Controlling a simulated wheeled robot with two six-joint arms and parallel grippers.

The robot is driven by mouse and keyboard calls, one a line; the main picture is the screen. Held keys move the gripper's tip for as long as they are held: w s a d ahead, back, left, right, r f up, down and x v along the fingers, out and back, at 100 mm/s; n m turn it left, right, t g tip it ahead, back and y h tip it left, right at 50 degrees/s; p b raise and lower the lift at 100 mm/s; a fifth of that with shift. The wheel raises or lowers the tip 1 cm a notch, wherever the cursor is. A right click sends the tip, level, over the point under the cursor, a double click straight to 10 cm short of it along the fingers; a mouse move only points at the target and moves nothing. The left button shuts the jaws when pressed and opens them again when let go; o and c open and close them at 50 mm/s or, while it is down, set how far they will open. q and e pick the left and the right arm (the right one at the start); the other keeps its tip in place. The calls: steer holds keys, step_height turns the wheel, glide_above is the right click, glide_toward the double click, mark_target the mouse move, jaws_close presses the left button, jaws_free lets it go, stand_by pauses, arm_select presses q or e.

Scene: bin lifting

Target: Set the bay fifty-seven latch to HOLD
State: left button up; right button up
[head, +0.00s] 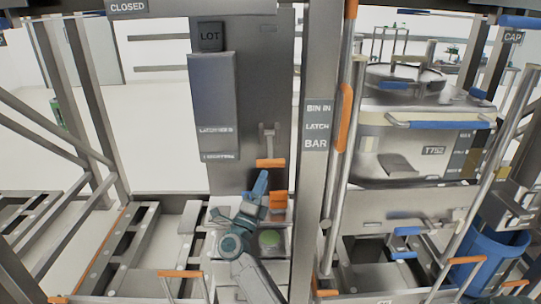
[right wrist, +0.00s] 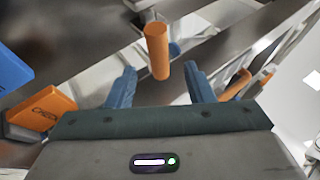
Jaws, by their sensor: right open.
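A latch lever with an orange grip (head: 270,163) hangs from a grey metal panel, left of the central post, in the head view. My right gripper (head: 260,184) is just below this grip, with its arm coming up from the bottom. In the right wrist view my right gripper (right wrist: 160,74) is open, with two blue fingers apart. An orange cylindrical grip (right wrist: 156,48) shows between and beyond the fingertips, and nothing is clamped. No bay number or HOLD mark is readable. My left gripper is not in view.
The post carries BIN IN, LATCH and BAR signs (head: 317,125). An orange block (head: 278,201) sits right of my right gripper; an orange block (right wrist: 40,108) also shows in the right wrist view. A metal bin marked T752 (head: 433,150) stands right, near a blue bucket (head: 490,255).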

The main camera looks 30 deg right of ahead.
mark_target(271, 163)
steer(key=p+x, duration=0.2)
steer(key=x, duration=0.6)
steer(key=shift+f, duration=0.15)
steer(key=shift+w+d+r+p, duration=0.25)
steer(key=shift+d+r+p, duration=0.05)
steer(key=shift+d, duration=0.05)
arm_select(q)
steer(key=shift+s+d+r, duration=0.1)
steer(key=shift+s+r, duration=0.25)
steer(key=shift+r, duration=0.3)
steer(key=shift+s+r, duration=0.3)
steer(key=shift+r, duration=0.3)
arm_select(e)
steer(key=shift+d+f, duration=0.1)
jaws_close()
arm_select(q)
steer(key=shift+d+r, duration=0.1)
